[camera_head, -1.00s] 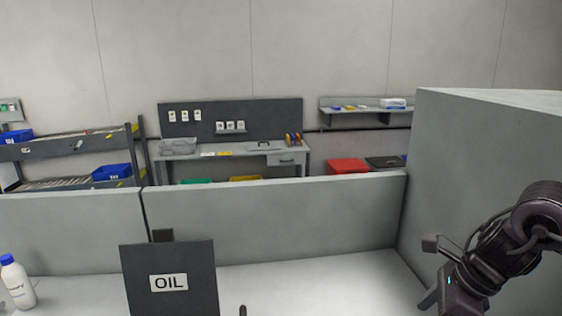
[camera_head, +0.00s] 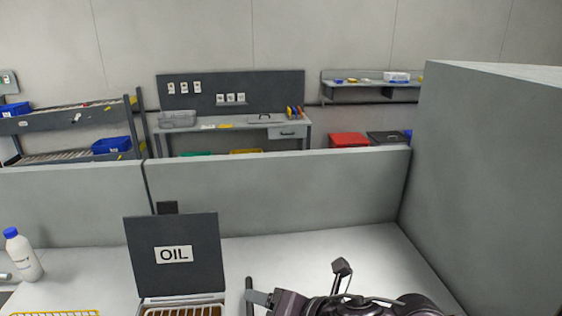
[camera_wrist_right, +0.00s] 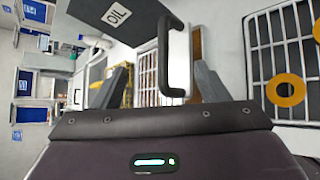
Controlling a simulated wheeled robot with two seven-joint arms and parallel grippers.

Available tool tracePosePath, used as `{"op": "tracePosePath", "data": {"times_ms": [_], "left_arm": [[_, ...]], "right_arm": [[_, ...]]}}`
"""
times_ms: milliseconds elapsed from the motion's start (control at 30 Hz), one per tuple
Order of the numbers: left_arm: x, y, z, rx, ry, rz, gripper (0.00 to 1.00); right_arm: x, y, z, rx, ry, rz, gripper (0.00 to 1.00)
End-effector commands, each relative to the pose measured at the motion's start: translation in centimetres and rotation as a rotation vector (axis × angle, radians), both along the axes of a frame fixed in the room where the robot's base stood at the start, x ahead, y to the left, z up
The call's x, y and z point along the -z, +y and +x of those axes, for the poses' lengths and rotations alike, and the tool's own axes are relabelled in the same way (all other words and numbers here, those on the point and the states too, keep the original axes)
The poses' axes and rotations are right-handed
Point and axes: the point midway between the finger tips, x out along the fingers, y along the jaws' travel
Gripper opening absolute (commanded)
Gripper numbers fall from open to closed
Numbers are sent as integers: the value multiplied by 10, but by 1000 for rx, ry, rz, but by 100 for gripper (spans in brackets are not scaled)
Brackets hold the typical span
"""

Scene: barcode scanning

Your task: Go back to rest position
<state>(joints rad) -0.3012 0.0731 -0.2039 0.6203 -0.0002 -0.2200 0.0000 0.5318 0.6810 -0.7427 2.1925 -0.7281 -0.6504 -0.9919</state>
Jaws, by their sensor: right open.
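My right gripper (camera_wrist_right: 163,65) is open, with its two grey fingers apart in the right wrist view. A dark bracket-shaped handle (camera_wrist_right: 175,92) shows between and beyond the fingers; contact cannot be told. In the head view my right arm comes in at the bottom right, and the gripper is low in the picture beside the upright dark handle (camera_head: 249,293). The gripper is partly cut off there. My left gripper is not in view.
An open box with a dark lid marked OIL (camera_head: 172,256) stands left of the handle. A white bottle with a blue cap (camera_head: 24,258) and a yellow wire rack (camera_head: 60,313) are further left. Grey partitions (camera_head: 280,188) bound the table (camera_head: 330,250). Its back right is clear.

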Motion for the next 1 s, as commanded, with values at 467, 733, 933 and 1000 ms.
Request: {"op": "tracePosePath", "data": {"times_ms": [467, 733, 933, 1000], "left_arm": [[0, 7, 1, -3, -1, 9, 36], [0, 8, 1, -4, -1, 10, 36], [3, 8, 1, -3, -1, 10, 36], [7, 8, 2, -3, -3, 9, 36]], "right_arm": [[67, -122, -41, 1379, 857, 912, 67], [120, -184, -107, 1956, 1078, 1101, 67], [152, -211, -152, 2285, 1148, 1168, 67], [178, -210, -144, 2276, 1148, 1156, 67]]}}
